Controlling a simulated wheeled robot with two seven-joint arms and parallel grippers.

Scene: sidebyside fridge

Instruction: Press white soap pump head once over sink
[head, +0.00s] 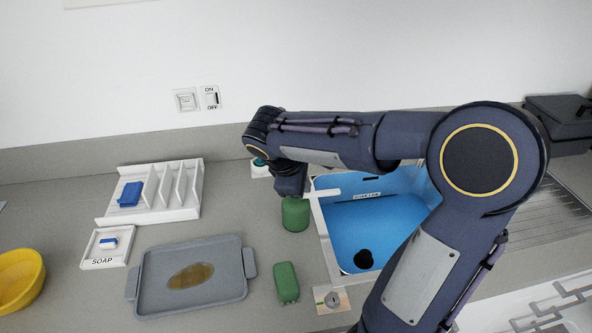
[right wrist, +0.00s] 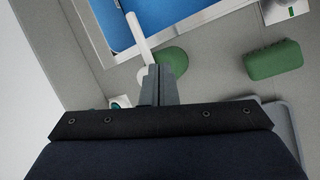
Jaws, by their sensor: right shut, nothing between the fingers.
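A rounded green container (head: 295,215) stands on the counter by the left edge of the blue sink (head: 375,230). It also shows in the right wrist view (right wrist: 165,66). A white bar (head: 326,192), which looks like the pump head's spout, reaches from beside the container over the sink's edge; it shows in the right wrist view (right wrist: 138,35). Where it joins the container is hidden. My right gripper (head: 291,194) points down just above the container, shut and empty. Its fingers show together in the right wrist view (right wrist: 163,70). I cannot tell whether they touch the pump head. My left gripper is out of view.
A green block (head: 287,283) and a small white-based item (head: 332,299) lie in front of the container. A grey tray (head: 192,278), a SOAP dish (head: 108,247), a white rack (head: 155,192) and a yellow bowl (head: 18,280) stand to the left. The wall is behind.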

